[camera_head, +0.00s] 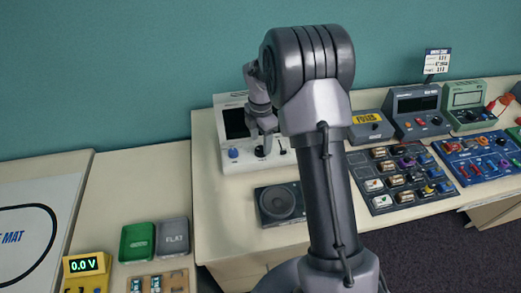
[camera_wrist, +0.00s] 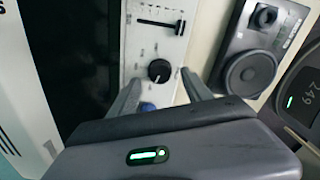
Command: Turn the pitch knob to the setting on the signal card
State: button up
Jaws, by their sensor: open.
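A white panel device (camera_head: 230,167) with a dark screen stands on the table below the wall. In the wrist view its panel (camera_wrist: 139,55) carries a black knob (camera_wrist: 159,71) with a white pointer line, a blue knob (camera_wrist: 147,107) and a slider (camera_wrist: 165,22). I cannot read the knob labels. My gripper (camera_wrist: 160,78) is open, its fingertips on either side of the black knob's near edge; contact is not clear. In the head view my gripper (camera_head: 263,138) is over the panel, partly hidden by my arm. A small white card (camera_head: 437,60) stands at back right, its text too small to read.
A dark speaker box (camera_head: 266,219) lies in front of the device; it also shows in the wrist view (camera_wrist: 250,73). Grey and green meters (camera_head: 417,106), a component tray (camera_head: 400,180) and a blue board (camera_head: 480,160) fill the right. A yellow meter (camera_head: 87,267) is at lower left.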

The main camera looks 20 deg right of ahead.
aim_at(261, 149)
jog(key=shift+f, duration=1.55)
jog(key=shift+c, duration=0.5)
grip_shut()
